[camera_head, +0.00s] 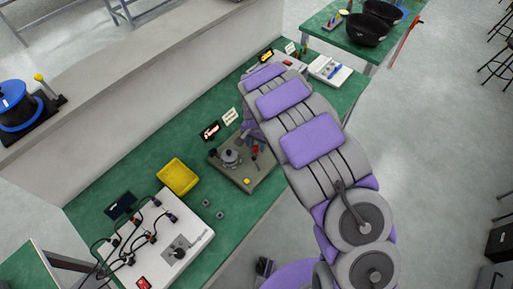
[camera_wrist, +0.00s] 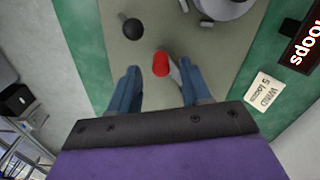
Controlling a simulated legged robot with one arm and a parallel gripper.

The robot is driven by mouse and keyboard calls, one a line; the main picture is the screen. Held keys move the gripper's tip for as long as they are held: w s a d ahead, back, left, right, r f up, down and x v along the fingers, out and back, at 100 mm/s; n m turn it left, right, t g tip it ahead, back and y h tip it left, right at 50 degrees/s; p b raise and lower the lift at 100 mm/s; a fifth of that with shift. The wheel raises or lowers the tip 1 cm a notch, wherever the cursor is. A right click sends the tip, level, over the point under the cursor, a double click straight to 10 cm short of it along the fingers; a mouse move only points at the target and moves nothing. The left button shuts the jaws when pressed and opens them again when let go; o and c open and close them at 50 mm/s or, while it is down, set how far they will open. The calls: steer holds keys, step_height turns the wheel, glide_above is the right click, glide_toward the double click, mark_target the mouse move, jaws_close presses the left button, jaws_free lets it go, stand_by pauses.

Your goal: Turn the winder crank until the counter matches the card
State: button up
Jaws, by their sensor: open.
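The winder stands on a grey-brown base plate (camera_head: 243,176) on the green bench, with a grey round body (camera_head: 230,157); part of that body also shows at the top of the wrist view (camera_wrist: 222,6). A red knob (camera_wrist: 160,64), which looks like the crank handle, lies at the fingertips in the wrist view. My gripper (camera_wrist: 156,72) is open, its two blue fingers on either side of the knob; contact cannot be told. A white card (camera_wrist: 264,92) reads "WIND 5" and a smaller word. The black display (camera_wrist: 305,42) beside it is cut off, its lettering only partly readable.
A yellow bin (camera_head: 178,176) and a white box with black cables (camera_head: 186,246) stand left of the winder. A blue spool (camera_head: 14,98) sits on the ledge. Another device (camera_head: 330,70) stands at the bench's far end. Open floor lies to the right.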

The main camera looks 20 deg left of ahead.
mark_target(256, 142)
steer(key=f, duration=0.1)
steer(key=a+f, duration=0.1)
steer(key=shift+f, duration=0.4)
steer(key=shift+d+r, duration=0.1)
steer(key=shift+d, duration=0.5)
steer(key=shift+s+a, duration=0.1)
steer(key=shift+a, duration=0.35)
steer(key=c, duration=0.8)
jaws_close()
steer(key=shift+d, duration=0.2)
